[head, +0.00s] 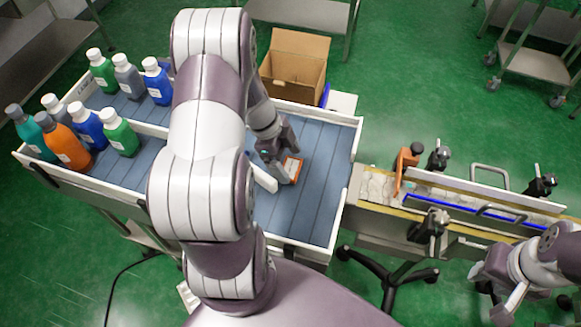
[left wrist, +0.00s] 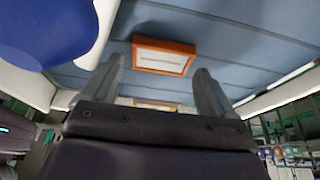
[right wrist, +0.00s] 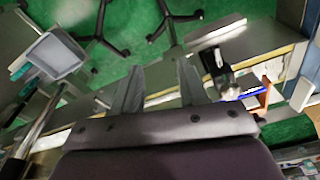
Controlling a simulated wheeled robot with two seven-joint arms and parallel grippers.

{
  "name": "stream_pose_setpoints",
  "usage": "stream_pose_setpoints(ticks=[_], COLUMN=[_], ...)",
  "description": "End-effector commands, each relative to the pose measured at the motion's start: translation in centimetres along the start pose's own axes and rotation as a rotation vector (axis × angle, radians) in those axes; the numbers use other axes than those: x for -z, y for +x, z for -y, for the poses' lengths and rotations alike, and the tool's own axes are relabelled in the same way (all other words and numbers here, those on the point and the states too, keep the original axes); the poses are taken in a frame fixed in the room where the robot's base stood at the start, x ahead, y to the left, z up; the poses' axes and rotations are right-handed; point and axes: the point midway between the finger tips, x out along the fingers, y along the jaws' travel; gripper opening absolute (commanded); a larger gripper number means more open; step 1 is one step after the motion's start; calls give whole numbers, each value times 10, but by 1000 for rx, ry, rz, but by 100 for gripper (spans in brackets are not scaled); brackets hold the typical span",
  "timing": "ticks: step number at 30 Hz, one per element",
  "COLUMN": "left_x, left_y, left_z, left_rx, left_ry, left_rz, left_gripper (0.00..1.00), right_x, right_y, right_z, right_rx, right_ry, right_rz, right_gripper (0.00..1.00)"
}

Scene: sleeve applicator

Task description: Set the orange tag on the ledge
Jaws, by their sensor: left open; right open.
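The orange tag (head: 292,168), an orange frame around a pale centre, is at the blue slatted table bed beside my left gripper (head: 284,160). In the left wrist view the tag (left wrist: 164,57) shows ahead of the gap between my open left fingers, with no finger seen closed on it. My left arm covers much of the table in the head view. My right gripper (head: 507,303) is open and empty at the lower right, near the applicator's front side. I cannot tell for certain which surface is the ledge.
Several bottles, including an orange one (head: 67,146), stand at the left of the white-rimmed table (head: 340,196). A cardboard box (head: 296,68) is behind it. The applicator (head: 470,190) with black clamps and a blue strip is at the right. The table's right part is clear.

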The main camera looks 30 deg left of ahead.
Motion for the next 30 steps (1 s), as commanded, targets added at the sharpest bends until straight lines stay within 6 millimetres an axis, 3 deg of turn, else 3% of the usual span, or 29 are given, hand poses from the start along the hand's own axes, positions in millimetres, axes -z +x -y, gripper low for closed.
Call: stream_pose_setpoints(ticks=[3, 9, 10, 14, 16, 17, 25, 30], left_x=[0, 0, 0, 0, 0, 0, 2, 11], left_y=[14, 16, 16, 15, 15, 15, 10, -13], left_z=[0, 0, 0, 0, 0, 0, 1, 1], left_rx=[0, 1, 1, 1, 1, 1, 3, 6], left_ry=[-1, -1, -1, -1, -1, -1, 0, 3], left_rz=[1, 1, 1, 1, 1, 1, 1, 3], left_gripper=[87, 87, 84, 44, 44, 39, 39, 39], right_x=[0, 0, 0, 0, 0, 0, 0, 0], right_y=[-1, -1, -1, -1, -1, -1, 0, 4], right_z=[0, 0, 0, 0, 0, 0, 0, 0], right_rx=[0, 0, 0, 0, 0, 0, 0, 0], right_ry=[0, 0, 0, 0, 0, 0, 0, 0], right_rz=[0, 0, 0, 0, 0, 0, 0, 0], right_gripper=[43, 43, 43, 43, 43, 43, 43, 43])
